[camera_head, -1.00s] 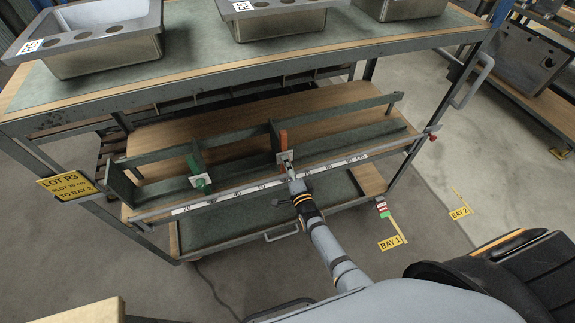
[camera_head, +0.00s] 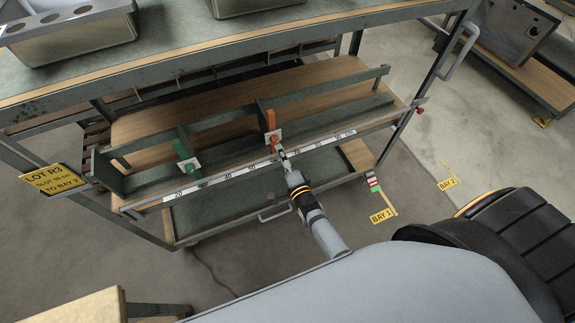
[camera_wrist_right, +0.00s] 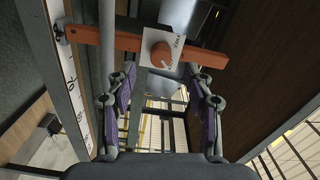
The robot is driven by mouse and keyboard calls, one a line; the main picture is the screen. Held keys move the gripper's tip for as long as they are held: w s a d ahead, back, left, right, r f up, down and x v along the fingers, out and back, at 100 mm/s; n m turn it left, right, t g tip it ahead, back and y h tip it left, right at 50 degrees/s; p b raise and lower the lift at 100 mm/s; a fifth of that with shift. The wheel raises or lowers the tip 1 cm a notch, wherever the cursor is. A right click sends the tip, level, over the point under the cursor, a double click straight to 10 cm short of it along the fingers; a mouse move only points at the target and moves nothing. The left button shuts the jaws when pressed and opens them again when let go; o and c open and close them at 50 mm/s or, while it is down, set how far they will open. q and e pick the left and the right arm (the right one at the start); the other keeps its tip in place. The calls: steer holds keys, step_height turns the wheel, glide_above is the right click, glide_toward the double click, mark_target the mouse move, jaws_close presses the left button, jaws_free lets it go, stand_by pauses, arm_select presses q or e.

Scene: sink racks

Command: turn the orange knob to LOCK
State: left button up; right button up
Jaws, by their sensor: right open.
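The orange knob (camera_wrist_right: 161,54) sits on a white plate (camera_wrist_right: 149,39) on an orange divider (camera_wrist_right: 100,38) in the right wrist view. It carries a pale mark; the lettering on the plate is too small to read surely. In the head view the knob (camera_head: 273,139) is at the front end of the orange divider (camera_head: 270,120). My right gripper (camera_wrist_right: 160,95) is open and empty, its fingers on either side below the knob in the wrist view and apart from it. In the head view my right gripper (camera_head: 282,153) points at the plate. My left gripper is not in view.
A green divider (camera_head: 182,141) with a green knob (camera_head: 190,165) stands to the left. A numbered scale (camera_head: 235,174) runs along the shelf's front rail. Steel basins (camera_head: 75,40) stand on the top. Grey floor lies in front of the rack.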

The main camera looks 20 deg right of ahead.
steer(key=s, duration=0.7)
steer(key=shift+d, duration=0.15)
steer(key=s+d+f+n+g, duration=0.2)
steer(key=s+f+n+g, duration=0.25)
steer(key=f, duration=0.65)
steer(key=s+d+f+n+g, duration=0.1)
steer(key=s+f+n+g, duration=0.2)
steer(key=s+f, duration=0.5)
steer(key=s+d+f+n+g, duration=0.4)
steer(key=s+f, duration=0.4)
steer(key=s, duration=0.3)
steer(key=s+d+f+n+g+h, duration=0.1)
steer(key=s+d+f+n+g, duration=0.2)
steer(key=s+f, duration=0.5)
steer(key=s+n+g, duration=0.1)
steer(key=s+g, duration=0.1)
steer(key=s, duration=0.2)
steer(key=shift+d+f, duration=0.3)
steer(key=shift+d, duration=0.1)
steer(key=shift+s+n, duration=0.1)
steer(key=shift+n, duration=0.15)
